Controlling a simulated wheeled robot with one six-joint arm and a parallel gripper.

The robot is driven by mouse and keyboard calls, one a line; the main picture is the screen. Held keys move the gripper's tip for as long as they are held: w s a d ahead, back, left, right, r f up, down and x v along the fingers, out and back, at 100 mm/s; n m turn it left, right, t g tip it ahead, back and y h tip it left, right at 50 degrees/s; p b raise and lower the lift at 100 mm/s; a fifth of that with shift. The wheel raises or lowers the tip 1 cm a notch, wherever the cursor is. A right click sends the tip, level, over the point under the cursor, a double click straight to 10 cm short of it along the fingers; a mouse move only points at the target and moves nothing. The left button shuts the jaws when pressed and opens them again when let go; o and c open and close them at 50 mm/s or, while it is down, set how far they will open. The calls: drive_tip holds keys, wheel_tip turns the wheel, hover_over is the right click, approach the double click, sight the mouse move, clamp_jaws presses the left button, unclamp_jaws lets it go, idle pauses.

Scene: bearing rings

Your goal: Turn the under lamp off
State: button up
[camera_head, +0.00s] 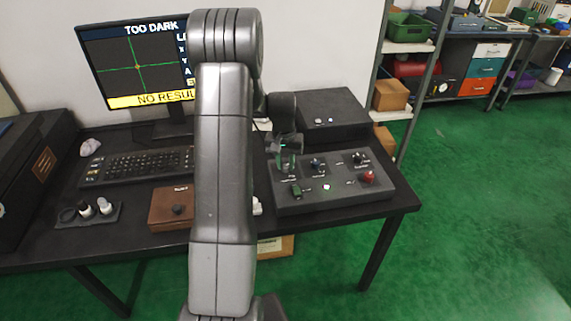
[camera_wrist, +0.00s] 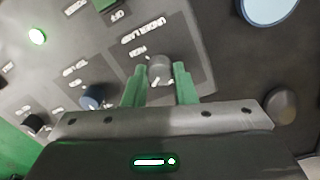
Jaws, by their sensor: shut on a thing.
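The under lamp knob (camera_wrist: 160,69) is a small grey knob on the dark control panel (camera_head: 310,202). White "UNDER LAMP" lettering stands beside it in the wrist view, with a smaller mark that seems to read "HIGH". I cannot tell surely which mark the knob points to. My gripper (camera_wrist: 160,86) has its green fingers on either side of the knob and is shut on it. In the head view my gripper (camera_head: 286,160) is over the panel's back left corner and hides the knob.
A dark box (camera_head: 335,112) stands behind. The monitor (camera_head: 137,62) reads "TOO DARK" and "NO RESUL…", partly hidden by my arm.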

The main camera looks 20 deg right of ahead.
sight(284, 167)
drive_tip(key=n, duration=0.5)
drive_tip(key=shift+n, duration=0.4)
drive_tip(key=n, duration=0.5)
drive_tip(key=shift+b, duration=0.4)
drive_tip(key=shift+r, duration=0.1)
drive_tip(key=o, duration=1)
drive_tip(key=r, duration=1.3)
drive_tip(key=shift+s+a+r, duration=0.15)
drive_tip(key=shift+a+r, duration=0.1)
drive_tip(key=shift+r, duration=0.15)
